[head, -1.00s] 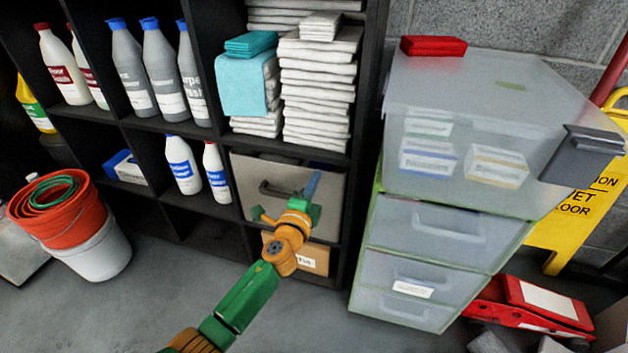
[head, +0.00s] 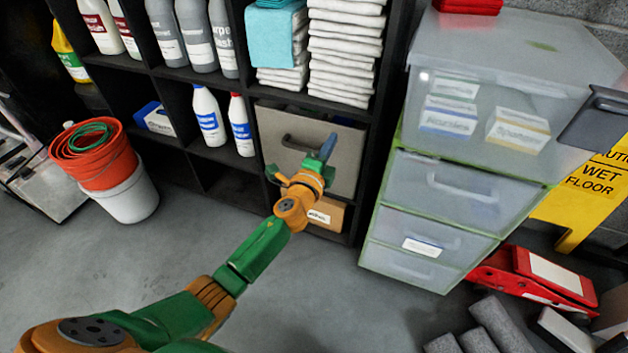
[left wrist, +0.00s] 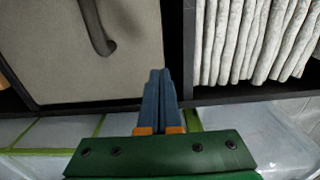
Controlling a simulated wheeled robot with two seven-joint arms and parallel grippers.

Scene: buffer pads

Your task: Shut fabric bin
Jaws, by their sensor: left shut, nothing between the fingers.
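The grey-beige fabric bin (head: 268,132) sits in a lower cubby of the black shelf, with a dark curved handle (head: 300,144) on its front. A narrow dark gap shows above its top edge. I cannot tell how far its front stands out from the shelf. My left gripper (head: 329,146) is in front of the right part of the bin's front, fingers together and empty. In the left wrist view the blue fingers (left wrist: 156,88) are shut, and the bin's front (left wrist: 90,65) with its handle fills the upper left. I cannot tell whether the fingertips touch it. My right gripper is not in view.
A brown box (head: 328,214) sits below the bin. A drawer unit (head: 452,190) stands close on the right, with a yellow wet-floor sign (head: 592,188) beyond it. Red and white buckets (head: 128,195) stand at left. Folded towels (head: 343,60) lie above the bin.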

